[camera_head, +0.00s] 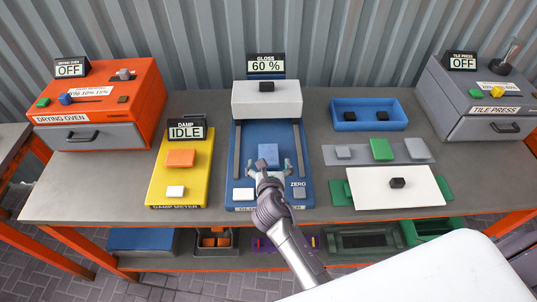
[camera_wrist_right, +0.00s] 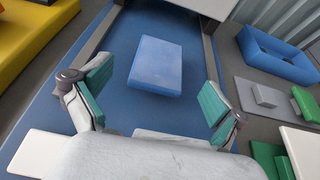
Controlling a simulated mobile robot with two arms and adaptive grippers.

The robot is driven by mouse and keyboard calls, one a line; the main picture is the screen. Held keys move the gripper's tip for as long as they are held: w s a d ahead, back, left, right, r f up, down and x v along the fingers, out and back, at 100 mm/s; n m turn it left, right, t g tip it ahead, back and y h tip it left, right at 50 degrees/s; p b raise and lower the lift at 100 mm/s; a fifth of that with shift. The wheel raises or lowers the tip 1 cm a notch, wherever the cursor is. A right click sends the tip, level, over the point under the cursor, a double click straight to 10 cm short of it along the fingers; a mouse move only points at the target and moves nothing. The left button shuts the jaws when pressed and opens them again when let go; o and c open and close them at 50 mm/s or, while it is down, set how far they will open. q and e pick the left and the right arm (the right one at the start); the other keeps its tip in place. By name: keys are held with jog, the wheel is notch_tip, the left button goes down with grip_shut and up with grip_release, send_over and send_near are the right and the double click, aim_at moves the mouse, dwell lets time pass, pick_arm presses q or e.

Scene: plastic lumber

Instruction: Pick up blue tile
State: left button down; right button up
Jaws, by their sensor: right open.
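The blue tile (camera_head: 268,153) lies flat on the blue bed of the gloss meter (camera_head: 244,197), between its two dark rails. In the right wrist view the same blue tile (camera_wrist_right: 156,66) shows ahead of the fingers, apart from them. My right gripper (camera_head: 268,164) is open and empty, reaching in from the front with its fingers toward the tile's near side. In the right wrist view the two teal pads of my right gripper (camera_wrist_right: 157,96) stand wide apart, one to each side of the tile's line. My left gripper is not in view.
The gloss meter's white head (camera_head: 267,99) bridges the bed behind the tile. A yellow damp meter (camera_head: 166,190) with an orange tile stands left. A blue tray (camera_head: 368,115), a grey mat (camera_head: 408,155) and a white board (camera_head: 379,198) lie right. The oven (camera_head: 105,109) and tile press (camera_head: 478,101) stand at the back corners.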

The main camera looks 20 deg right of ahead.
aim_at(269, 154)
jog(key=x, duration=0.3)
jog(key=shift+w+f, duration=0.2)
jog(key=shift+w, duration=0.05)
jog(key=shift+s, duration=0.1)
jog(key=shift+c, duration=1.2)
jog(key=c, duration=1)
jog(key=shift+r, duration=0.15)
